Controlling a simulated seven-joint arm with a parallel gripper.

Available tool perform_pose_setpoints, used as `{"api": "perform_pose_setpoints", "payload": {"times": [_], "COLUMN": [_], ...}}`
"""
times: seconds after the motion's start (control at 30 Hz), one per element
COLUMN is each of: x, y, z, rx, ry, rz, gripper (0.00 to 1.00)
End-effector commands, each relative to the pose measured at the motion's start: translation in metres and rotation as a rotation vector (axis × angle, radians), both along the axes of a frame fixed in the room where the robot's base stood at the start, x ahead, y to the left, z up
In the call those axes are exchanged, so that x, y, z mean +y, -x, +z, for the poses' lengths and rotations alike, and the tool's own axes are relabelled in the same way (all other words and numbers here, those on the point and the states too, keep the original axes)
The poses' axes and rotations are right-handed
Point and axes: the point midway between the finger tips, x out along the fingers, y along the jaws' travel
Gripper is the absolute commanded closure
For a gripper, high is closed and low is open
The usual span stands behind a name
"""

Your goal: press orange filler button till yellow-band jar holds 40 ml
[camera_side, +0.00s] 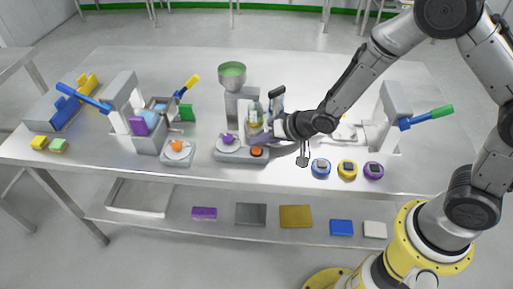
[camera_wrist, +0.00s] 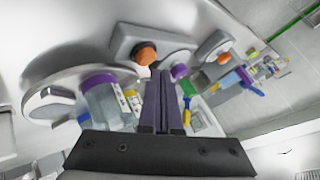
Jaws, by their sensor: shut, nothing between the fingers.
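The filler's orange button (camera_side: 257,151) is on the front of its grey base (camera_side: 232,155). The button also shows in the wrist view (camera_wrist: 145,53), just beyond my fingertips. My gripper (camera_side: 262,140) is shut and empty, with its purple fingers (camera_wrist: 160,75) pointing at the button. Whether they touch it I cannot tell. A small clear jar with yellowish colour (camera_side: 254,113) stands behind my gripper, beside the filler, partly covered. I take it for the yellow-band jar. Its fill level is not readable.
The filler's hopper (camera_side: 232,75) holds green material. A purple knob (camera_side: 228,139) is left of the button. Another orange knob (camera_side: 177,146) is on a unit further left. Blue (camera_side: 321,168), yellow (camera_side: 347,169) and purple (camera_side: 373,170) round items sit at front right.

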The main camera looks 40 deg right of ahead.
Motion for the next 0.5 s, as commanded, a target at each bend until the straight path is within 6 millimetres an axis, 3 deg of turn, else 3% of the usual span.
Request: {"api": "perform_pose_setpoints", "payload": {"times": [0.3, 0.5], "x": [0.000, 0.000], "y": [0.000, -0.001], "z": [0.002, 0.017], "rx": [-0.001, -0.002], "ry": [0.000, -0.002], "rz": [-0.001, -0.001], "gripper": [1.00, 1.00]}}
